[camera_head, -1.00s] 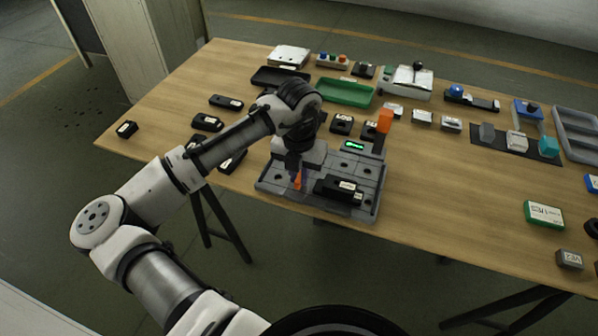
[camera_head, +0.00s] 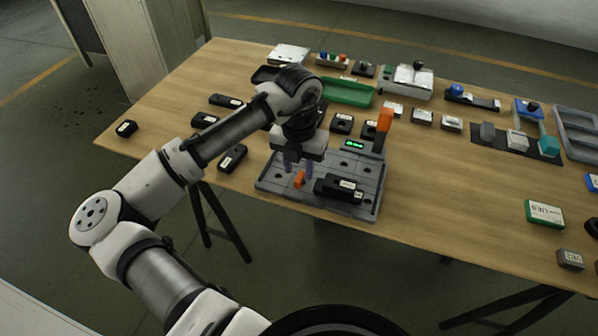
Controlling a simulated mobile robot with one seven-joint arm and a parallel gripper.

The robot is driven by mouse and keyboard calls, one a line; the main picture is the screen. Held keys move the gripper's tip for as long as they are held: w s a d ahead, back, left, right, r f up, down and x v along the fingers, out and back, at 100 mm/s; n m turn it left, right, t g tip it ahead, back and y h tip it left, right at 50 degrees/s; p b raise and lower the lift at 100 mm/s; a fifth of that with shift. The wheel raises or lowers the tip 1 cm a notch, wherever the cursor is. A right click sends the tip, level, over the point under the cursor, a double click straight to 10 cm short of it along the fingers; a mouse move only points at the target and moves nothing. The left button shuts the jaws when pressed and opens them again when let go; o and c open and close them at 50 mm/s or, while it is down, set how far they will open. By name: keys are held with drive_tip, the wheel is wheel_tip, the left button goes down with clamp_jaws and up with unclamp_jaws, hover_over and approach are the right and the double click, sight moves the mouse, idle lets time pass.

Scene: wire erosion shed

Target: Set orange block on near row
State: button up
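A small orange block (camera_head: 299,179) sits on the grey fixture plate (camera_head: 270,183), towards its near left part, left of a black labelled block (camera_head: 338,189). My gripper (camera_head: 298,167) is just above the orange block, with its two dark fingers pointing down and apart. The fingers look open and the orange block shows below them, with nothing held between the fingertips. The plate has several holes, some of them visible at its right side.
A taller orange-topped post (camera_head: 384,120) stands at the plate's back right beside a green-lit display (camera_head: 355,144). A green tray (camera_head: 346,91) and several small labelled black blocks lie behind and left.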

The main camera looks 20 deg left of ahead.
sight(299, 178)
wheel_tip(299, 178, up, 10)
drive_tip(key=shift+f+b, duration=0.2)
drive_tip(key=shift+b, duration=0.15)
